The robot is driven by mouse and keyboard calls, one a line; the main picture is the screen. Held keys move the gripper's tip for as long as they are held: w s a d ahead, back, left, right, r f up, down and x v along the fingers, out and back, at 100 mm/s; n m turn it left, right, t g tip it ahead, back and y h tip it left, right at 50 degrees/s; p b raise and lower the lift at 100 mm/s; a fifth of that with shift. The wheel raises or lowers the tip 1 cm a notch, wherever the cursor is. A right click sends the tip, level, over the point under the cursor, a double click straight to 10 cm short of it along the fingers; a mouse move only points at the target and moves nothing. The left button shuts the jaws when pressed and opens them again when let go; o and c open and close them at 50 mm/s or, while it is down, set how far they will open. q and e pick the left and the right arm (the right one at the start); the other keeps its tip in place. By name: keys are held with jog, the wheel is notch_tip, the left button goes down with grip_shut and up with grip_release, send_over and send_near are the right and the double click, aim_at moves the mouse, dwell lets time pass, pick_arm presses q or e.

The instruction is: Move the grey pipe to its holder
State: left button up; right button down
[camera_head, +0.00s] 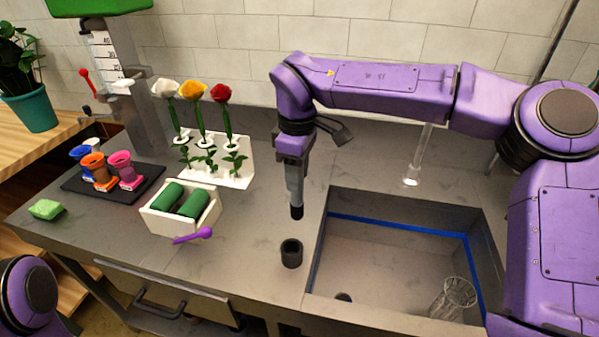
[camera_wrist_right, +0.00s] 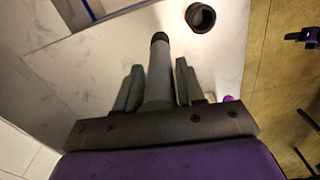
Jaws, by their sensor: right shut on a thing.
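The grey pipe (camera_head: 296,190) hangs upright, with its black end down, above the counter. My right gripper (camera_head: 292,160) is shut on the pipe's upper part. In the right wrist view the pipe (camera_wrist_right: 159,75) runs between the two fingers of my right gripper (camera_wrist_right: 158,88). A round, dark, open-topped cup (camera_head: 291,253), which looks like the holder, stands on the counter. It is below and nearer the front than the pipe's end, apart from it. The cup's opening (camera_wrist_right: 201,17) looks empty in the right wrist view. My left gripper is out of view.
A sink (camera_head: 400,262) with a clear glass (camera_head: 453,298) lies right of the cup. A white box (camera_head: 168,222) with green rolls, a purple spoon (camera_head: 193,236) and a white flower stand (camera_head: 238,172) are left. The counter around the cup is clear.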

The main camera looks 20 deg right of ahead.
jog(key=s+a+r+n+p, duration=0.15)
jog(key=s+n, duration=0.25)
jog(key=n, duration=0.5)
jog(key=s+a+r+n, duration=0.3)
jog(key=n, duration=0.5)
jog(key=shift+d+f+b, duration=0.15)
jog(key=shift+f+b, duration=1.05)
jog(key=shift+f, duration=0.2)
jog(key=shift+d+f+b, duration=0.1)
jog(key=shift+f+b, duration=1.05)
jog(key=shift+f, duration=0.4)
jog(key=shift+f+b, duration=0.8)
jog(key=shift+b, duration=0.1)
jog(key=shift+f, duration=0.15)
jog(key=shift+f+b, duration=0.65)
